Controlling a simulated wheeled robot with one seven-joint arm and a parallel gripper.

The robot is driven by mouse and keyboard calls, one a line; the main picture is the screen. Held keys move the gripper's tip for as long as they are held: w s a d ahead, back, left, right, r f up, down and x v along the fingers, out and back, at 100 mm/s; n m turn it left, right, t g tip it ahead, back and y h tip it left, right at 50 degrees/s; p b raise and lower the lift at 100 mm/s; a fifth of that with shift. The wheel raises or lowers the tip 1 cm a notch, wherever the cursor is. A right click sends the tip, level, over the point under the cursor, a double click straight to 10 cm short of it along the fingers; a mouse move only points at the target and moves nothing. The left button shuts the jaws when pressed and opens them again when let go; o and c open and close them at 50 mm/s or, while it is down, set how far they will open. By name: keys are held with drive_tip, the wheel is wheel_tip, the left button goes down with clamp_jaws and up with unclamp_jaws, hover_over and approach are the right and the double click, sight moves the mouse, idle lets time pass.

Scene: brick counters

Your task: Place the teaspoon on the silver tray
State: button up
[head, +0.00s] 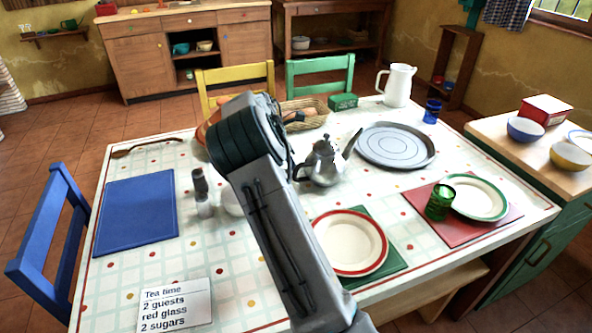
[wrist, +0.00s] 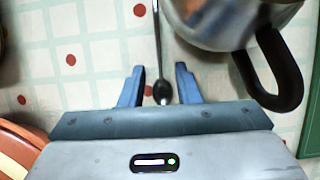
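In the wrist view a thin metal rod with a dark knob, which looks like the teaspoon (wrist: 157,45), lies over the checked tablecloth. Its knob end is between the two fingers of my gripper (wrist: 159,86), which are apart with space on both sides of it. I cannot tell how far the fingers are above the cloth. The teaspoon and the fingertips are hidden behind my arm in the head view. The round silver tray (head: 396,144) lies flat and empty at the table's back right.
A metal teapot (head: 322,167) with a dark handle (wrist: 278,85) stands close right of the teaspoon. A white pitcher (head: 397,85) and blue glass (head: 432,111) stand beyond the tray. A red-rimmed plate (head: 350,243) and green glass (head: 439,202) are nearer. A basket (head: 304,113) is behind.

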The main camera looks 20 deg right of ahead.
drive_tip(key=shift+x, duration=0.85)
drive_tip(key=shift+a, duration=0.1)
clamp_jaws()
